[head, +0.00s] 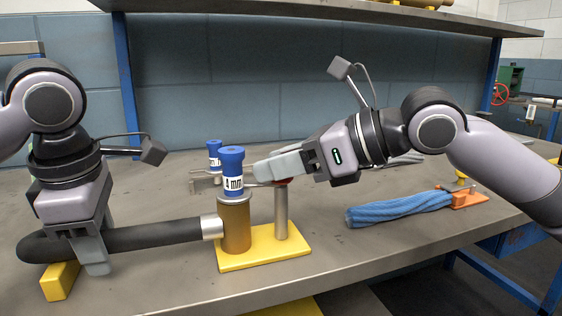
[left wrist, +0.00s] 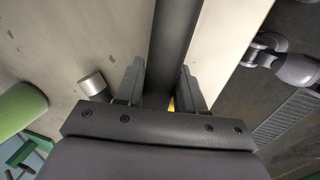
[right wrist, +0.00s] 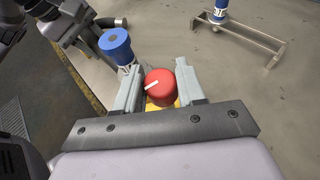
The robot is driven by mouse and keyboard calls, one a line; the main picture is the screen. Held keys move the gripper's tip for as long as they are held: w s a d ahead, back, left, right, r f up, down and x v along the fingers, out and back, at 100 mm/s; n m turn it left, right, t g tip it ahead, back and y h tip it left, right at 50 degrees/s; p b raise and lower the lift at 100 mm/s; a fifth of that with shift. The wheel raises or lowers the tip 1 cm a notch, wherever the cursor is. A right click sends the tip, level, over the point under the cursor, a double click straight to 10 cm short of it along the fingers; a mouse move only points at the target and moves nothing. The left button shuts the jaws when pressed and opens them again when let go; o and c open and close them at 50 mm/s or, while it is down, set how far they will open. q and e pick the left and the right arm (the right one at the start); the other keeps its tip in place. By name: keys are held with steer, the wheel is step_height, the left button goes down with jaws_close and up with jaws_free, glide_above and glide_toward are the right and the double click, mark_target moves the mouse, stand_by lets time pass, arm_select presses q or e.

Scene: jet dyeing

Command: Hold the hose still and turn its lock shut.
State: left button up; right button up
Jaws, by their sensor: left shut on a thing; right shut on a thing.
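The black hose (head: 150,237) lies level, its metal end (head: 211,228) meeting a brown cylinder (head: 236,230) topped by a blue cap marked 4 mm (head: 232,170). My left gripper (head: 92,258) is shut around the hose; in the left wrist view the hose (left wrist: 172,45) runs between the fingers. Beside the cylinder, a grey post (head: 281,215) carries a red knob, mostly hidden in the head view by my right gripper (head: 268,170). In the right wrist view the red knob (right wrist: 161,88), with a white mark, sits between the shut fingers.
Cylinder and post stand on a yellow plate (head: 265,253). A yellow block (head: 60,281) is under the hose's left part. Another blue-capped item (head: 214,150) stands behind, by a metal rack. A blue rope-like bundle (head: 400,208) lies right. A shelf (head: 330,12) hangs above.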

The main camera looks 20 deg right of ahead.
stand_by(0.4)
steer(key=o, duration=1)
steer(key=shift+v, duration=5.95)
steer(key=shift+c, duration=0.3)
